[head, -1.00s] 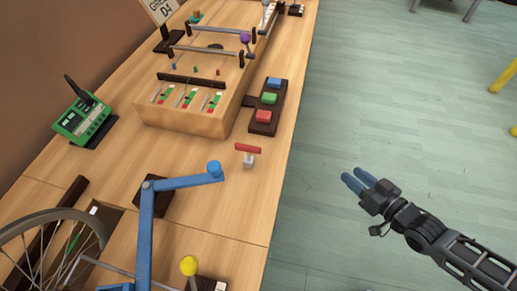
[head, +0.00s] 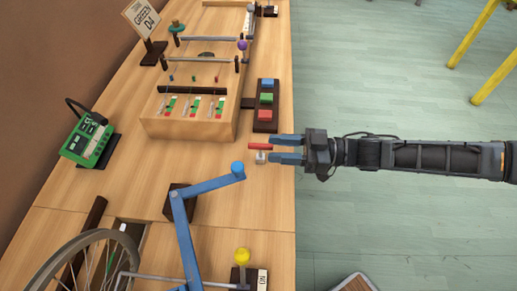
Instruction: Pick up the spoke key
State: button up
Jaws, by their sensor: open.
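The spoke key (head: 259,147) appears to be the small piece with a red bar and a grey block, on the wooden table near its right edge. My gripper (head: 273,148) is open and points left from the right side. Its two blue fingers are parted, with their tips at the key's right end, one farther and one nearer. The nearer fingertip is close to the grey block. I cannot tell the height of the fingers over the table or whether they touch the key.
A blue crank arm (head: 205,184) with a blue knob stands in front of the key. A dark pad with red, green and blue buttons (head: 266,99) lies just behind it. A wooden box (head: 190,125) stands back left. A yellow knob (head: 242,255) is at the front.

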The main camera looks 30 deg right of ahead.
aim_at(261, 144)
jog(key=x, duration=0.2)
jog(key=p+x, duration=0.1)
jog(key=x, duration=0.1)
jog(key=shift+w+a, duration=0.15)
jog(key=shift+w, duration=0.35)
jog(key=shift+c, duration=0.2)
grip_shut()
